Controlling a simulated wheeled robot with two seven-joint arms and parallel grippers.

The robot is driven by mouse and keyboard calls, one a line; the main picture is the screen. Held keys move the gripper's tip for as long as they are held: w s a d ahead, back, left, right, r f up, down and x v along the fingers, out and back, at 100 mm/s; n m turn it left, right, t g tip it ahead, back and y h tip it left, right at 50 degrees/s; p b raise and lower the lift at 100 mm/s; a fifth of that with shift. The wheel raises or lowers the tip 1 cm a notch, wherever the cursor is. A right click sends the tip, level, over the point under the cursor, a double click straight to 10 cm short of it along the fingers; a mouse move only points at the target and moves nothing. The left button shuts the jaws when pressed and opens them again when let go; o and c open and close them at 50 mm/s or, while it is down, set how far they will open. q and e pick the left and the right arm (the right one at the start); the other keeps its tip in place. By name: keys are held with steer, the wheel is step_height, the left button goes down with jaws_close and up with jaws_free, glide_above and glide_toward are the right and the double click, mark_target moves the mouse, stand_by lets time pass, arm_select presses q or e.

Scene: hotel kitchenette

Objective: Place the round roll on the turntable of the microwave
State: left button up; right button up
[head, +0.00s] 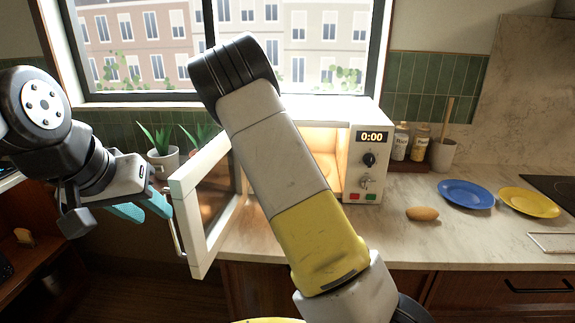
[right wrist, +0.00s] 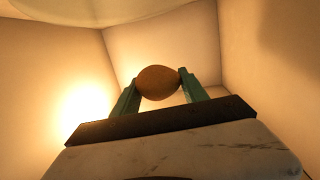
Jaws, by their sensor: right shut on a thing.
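The microwave (head: 367,150) stands on the counter with its door (head: 190,215) swung open and its inside lit. My right arm crosses in front of the opening, so the head view hides my right gripper. In the right wrist view, my right gripper (right wrist: 159,86) is shut on the round brown roll (right wrist: 158,82), inside the lit, pale-walled cavity. A pale, round-edged surface (right wrist: 75,8) at the top of that view may be the turntable; its gap to the roll is unclear. My left gripper (head: 143,209) is open and empty beside the door's outer side.
An oblong roll (head: 422,214), a blue plate (head: 466,194) and a yellow plate (head: 529,202) lie on the counter right of the microwave. Jars (head: 401,142) and a utensil pot (head: 442,154) stand behind. A potted plant (head: 161,158) stands left, behind the door.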

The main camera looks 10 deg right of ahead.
steer(key=shift+w+a, duration=0.25)
steer(key=shift+w, duration=0.35)
steer(key=shift+h, duration=0.3)
step_height(320, 180, down, 10)
steer(key=shift+r, duration=0.2)
steer(key=shift+f, duration=0.1)
steer(key=o, duration=1.5)
